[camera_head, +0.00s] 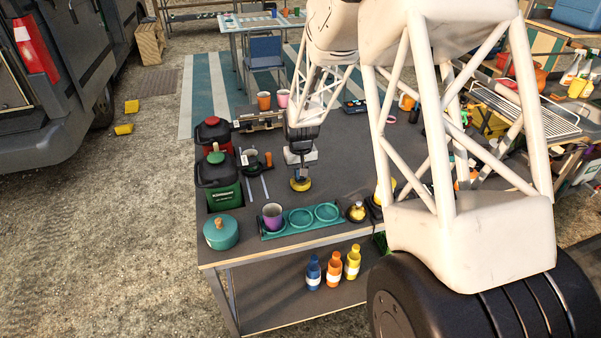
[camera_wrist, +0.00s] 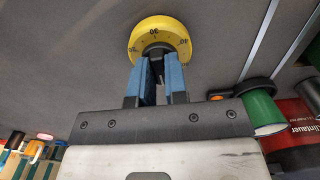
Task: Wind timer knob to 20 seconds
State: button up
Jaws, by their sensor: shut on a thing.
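The yellow timer (camera_head: 301,185) stands on the dark table, left of the arm. It also shows in the wrist view (camera_wrist: 150,24), with black numbers around its top; 30 and 40 are readable, others are partly covered or too small. My gripper (camera_head: 300,174) points down onto the timer from above. In the wrist view its blue-padded fingers (camera_wrist: 157,62) are shut on the dark knob at the timer's centre. The fingers hide most of the knob, and I cannot tell the set time.
A teal tray (camera_head: 287,226) with round recesses and a purple cup (camera_head: 272,216) stands in front of the timer. A green canister (camera_head: 218,182), a red canister (camera_head: 212,133) and a teal pot (camera_head: 221,232) line the left edge. Table around the timer is mostly clear.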

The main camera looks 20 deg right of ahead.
jog(key=shift+m, duration=1.2)
jog(key=shift+m, duration=1.5)
jog(key=shift+m, duration=0.9)
